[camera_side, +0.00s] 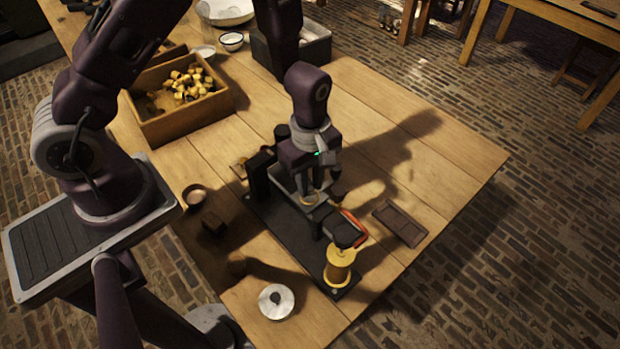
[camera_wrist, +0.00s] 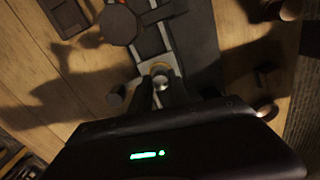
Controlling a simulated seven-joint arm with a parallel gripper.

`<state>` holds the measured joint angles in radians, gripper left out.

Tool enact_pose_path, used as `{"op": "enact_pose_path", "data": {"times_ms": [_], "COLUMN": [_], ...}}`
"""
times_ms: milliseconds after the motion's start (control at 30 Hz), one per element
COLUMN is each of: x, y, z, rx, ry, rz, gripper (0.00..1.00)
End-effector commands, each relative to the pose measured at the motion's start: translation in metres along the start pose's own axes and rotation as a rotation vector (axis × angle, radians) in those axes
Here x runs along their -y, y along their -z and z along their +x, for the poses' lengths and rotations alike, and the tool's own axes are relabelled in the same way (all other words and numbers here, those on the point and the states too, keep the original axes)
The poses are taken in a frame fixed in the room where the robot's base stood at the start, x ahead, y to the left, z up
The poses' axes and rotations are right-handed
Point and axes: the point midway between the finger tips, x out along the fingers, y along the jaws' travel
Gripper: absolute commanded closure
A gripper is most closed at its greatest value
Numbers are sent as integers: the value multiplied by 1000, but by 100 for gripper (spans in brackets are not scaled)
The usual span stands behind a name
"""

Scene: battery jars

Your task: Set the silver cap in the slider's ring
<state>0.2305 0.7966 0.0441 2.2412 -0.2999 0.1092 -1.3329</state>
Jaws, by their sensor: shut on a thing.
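The silver cap (camera_wrist: 161,83) shows as a small round shiny piece between my fingertips in the wrist view. My gripper (camera_side: 314,186) points down over the slider and is shut on the cap; it also shows in the wrist view (camera_wrist: 161,92). The slider's ring (camera_wrist: 160,67), a tan rim on a grey block, lies right at the cap. In the side view the pale ring (camera_side: 309,199) is just below my fingertips. I cannot tell whether the cap rests in the ring or is slightly above it. The fingers hide most of the cap in the side view.
The dark fixture base (camera_side: 318,262) carries a brass cylinder (camera_side: 339,268) at its front end. A silver disc with a dark knob (camera_side: 276,302) lies in front. A dark tray (camera_side: 400,223) is at right, and a wooden box of yellow pieces (camera_side: 180,120) at back left.

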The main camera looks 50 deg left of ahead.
Motion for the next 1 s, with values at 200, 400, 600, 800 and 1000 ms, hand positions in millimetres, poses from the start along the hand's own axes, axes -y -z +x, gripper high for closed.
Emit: {"op": "enact_pose_path", "data": {"times_ms": [200, 400, 600, 800, 1000], "x": [0, 0, 0, 0, 0], "y": [0, 0, 0, 0, 0], "z": [5, 9, 12, 14, 14], "rx": [0, 0, 0, 0, 0], "ry": [0, 0, 0, 0, 0], "rz": [0, -1, -1, -1, -1], "gripper": [100, 100, 100, 100, 100]}}
